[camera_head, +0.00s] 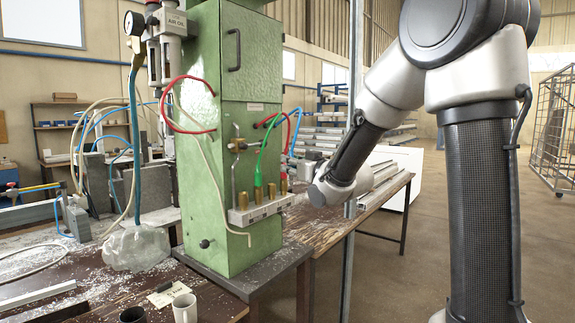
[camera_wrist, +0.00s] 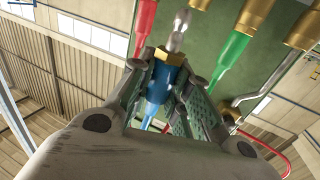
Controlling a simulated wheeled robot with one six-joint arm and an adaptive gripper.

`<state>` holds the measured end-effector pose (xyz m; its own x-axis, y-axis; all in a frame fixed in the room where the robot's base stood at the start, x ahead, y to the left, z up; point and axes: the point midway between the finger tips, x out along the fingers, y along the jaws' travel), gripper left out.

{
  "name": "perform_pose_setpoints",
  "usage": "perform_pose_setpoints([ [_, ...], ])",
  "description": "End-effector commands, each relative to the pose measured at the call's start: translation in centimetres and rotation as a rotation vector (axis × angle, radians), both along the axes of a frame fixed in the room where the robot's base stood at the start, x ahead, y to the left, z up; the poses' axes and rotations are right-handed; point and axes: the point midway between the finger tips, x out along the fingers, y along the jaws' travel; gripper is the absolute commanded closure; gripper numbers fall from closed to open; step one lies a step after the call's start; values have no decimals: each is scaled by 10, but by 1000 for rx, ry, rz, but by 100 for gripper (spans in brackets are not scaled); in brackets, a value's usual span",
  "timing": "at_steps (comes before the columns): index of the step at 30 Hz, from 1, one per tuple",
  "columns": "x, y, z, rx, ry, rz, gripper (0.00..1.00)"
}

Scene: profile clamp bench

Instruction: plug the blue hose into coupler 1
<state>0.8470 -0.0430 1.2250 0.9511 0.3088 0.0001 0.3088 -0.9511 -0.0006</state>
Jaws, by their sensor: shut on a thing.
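My gripper (camera_wrist: 168,74) is shut on the blue hose (camera_wrist: 160,84) at its plug end. The plug has a brass collar and a bare metal tip (camera_wrist: 179,30), clear of the fingers and pointing to the top of the wrist view. The tip appears just short of a brass coupler (camera_wrist: 198,4); no contact can be made out. In the head view, a pale coupler block (camera_head: 262,211) on the green cabinet carries several upright brass couplers (camera_head: 243,193). Its numbers are too small to read, so I cannot tell which is coupler 1. My gripper's fingers are not clear there.
A green hose (camera_head: 260,168) stands in one coupler, also seen in the wrist view (camera_wrist: 231,55). A red hose (camera_wrist: 146,20) is close beside the held plug. The green cabinet (camera_head: 215,115) and a bent metal pipe (camera_wrist: 250,97) are near.

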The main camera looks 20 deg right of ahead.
Motion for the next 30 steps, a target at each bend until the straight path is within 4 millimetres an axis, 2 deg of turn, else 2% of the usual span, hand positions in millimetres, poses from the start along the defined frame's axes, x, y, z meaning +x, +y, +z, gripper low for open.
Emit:
perform_pose_setpoints([
  [13, -3, 2, 0, -1, 0, 1, 100],
  [30, -25, 33, 1, -1, -1, 2, 100],
])
